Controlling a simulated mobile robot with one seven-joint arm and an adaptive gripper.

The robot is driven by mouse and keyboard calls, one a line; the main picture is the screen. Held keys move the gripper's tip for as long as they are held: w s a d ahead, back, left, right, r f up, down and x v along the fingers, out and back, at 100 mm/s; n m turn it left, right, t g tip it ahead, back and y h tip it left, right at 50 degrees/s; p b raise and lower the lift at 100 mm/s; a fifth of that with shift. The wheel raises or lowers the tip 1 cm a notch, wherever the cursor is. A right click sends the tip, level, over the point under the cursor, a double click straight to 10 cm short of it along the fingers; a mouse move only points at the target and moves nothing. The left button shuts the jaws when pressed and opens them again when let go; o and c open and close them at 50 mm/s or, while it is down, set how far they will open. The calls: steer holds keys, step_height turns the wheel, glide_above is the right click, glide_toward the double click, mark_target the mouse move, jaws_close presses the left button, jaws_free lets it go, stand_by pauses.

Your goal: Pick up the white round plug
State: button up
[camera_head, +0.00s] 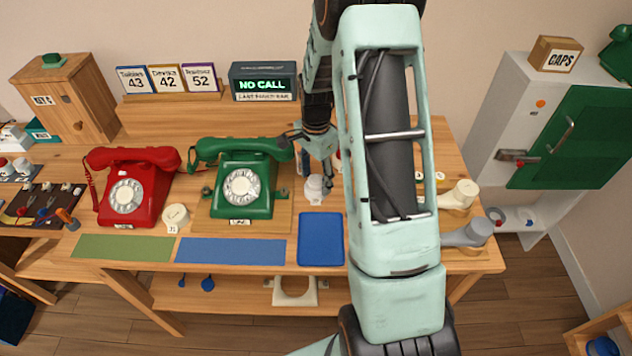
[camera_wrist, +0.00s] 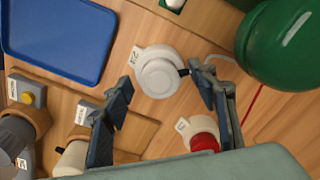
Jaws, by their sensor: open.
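The white round plug (camera_head: 314,187) stands on the wooden table, just right of the green phone's board and above the blue tray. In the wrist view the white plug (camera_wrist: 158,76) shows its round top and a small tag with dark marks. My gripper (camera_wrist: 161,82) is open, with one dark finger on each side of the plug in that view. I cannot tell how far above it the fingers are. In the head view my gripper (camera_head: 318,172) is partly hidden by my arm.
Near the plug are a white piece with a red top (camera_wrist: 204,139), the blue tray (camera_wrist: 60,38) and the green phone (camera_wrist: 283,45). A red phone (camera_head: 128,187) stands to the left. Cream (camera_head: 462,194) and grey (camera_head: 468,234) handset-like pieces lie at the right.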

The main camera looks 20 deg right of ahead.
steer(key=c, duration=1.1)
steer(key=shift+r, duration=0.15)
steer(key=shift+r, duration=0.25)
step_height(320, 180, up, 2)
steer(key=shift+r, duration=0.1)
steer(key=s+a+r, duration=0.2)
steer(key=s+r, duration=0.3)
steer(key=s, duration=0.1)
steer(key=s+a+r, duration=0.3)
steer(key=s+r, duration=0.2)
steer(key=s, duration=0.1)
steer(key=shift+s+a+b, duration=0.35)
steer(key=shift+b, duration=0.1)
